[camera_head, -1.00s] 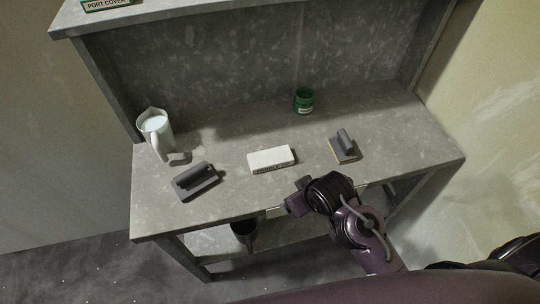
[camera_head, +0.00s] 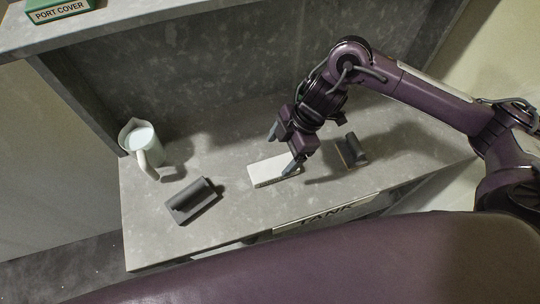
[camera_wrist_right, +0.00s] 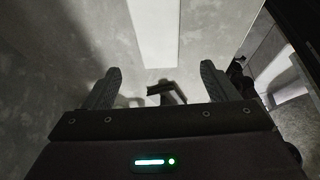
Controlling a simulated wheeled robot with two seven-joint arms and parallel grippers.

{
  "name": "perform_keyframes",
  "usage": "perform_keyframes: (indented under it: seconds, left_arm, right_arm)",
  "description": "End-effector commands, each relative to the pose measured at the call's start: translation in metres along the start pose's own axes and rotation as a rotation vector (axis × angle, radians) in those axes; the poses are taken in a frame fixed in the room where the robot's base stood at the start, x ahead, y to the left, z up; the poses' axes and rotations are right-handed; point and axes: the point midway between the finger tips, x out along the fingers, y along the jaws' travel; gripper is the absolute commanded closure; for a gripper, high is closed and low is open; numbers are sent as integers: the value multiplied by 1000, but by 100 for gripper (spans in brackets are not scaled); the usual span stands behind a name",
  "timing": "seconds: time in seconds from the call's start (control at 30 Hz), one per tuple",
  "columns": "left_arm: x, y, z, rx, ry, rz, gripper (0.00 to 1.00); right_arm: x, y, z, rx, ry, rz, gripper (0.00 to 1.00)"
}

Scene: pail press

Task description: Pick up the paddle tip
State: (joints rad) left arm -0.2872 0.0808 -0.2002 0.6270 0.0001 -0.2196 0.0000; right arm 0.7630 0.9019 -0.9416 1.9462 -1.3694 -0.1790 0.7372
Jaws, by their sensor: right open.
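I cannot tell for sure which piece is the paddle tip. A white block (camera_head: 272,172) with unreadable lettering on its front edge lies mid-bench. A dark grey block with a raised grip (camera_head: 353,151) lies right of it, and a larger one (camera_head: 193,201) lies to the left. My right gripper (camera_head: 281,150) is open above the white block, fingers pointing down-left, partly covering it. In the right wrist view, a small dark angled piece (camera_wrist_right: 167,91) shows between the open fingers, with a pale strip (camera_wrist_right: 154,30) beyond it. My left gripper is out of view.
A pale jug (camera_head: 143,147) stands at the bench's left end. A shelf above carries a green box marked PORT COVER (camera_head: 60,10). A TANK label (camera_head: 326,214) is on the bench's front edge. The grey bench top (camera_head: 240,225) is bare between the pieces.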

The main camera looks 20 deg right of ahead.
Motion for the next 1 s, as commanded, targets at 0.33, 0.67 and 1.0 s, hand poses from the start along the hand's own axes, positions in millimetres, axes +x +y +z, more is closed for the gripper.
perform_keyframes:
  seconds: [0.33, 0.67, 1.0]
  left_arm:
    - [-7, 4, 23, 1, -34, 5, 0]
    - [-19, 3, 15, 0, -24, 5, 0]
    - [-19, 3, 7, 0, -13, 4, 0]
  right_arm:
    - [24, -3, 12, 18, -22, -31, 20]
    - [68, 2, 19, 15, -22, -30, 20]
    - [72, 3, 19, 14, -21, -27, 27]
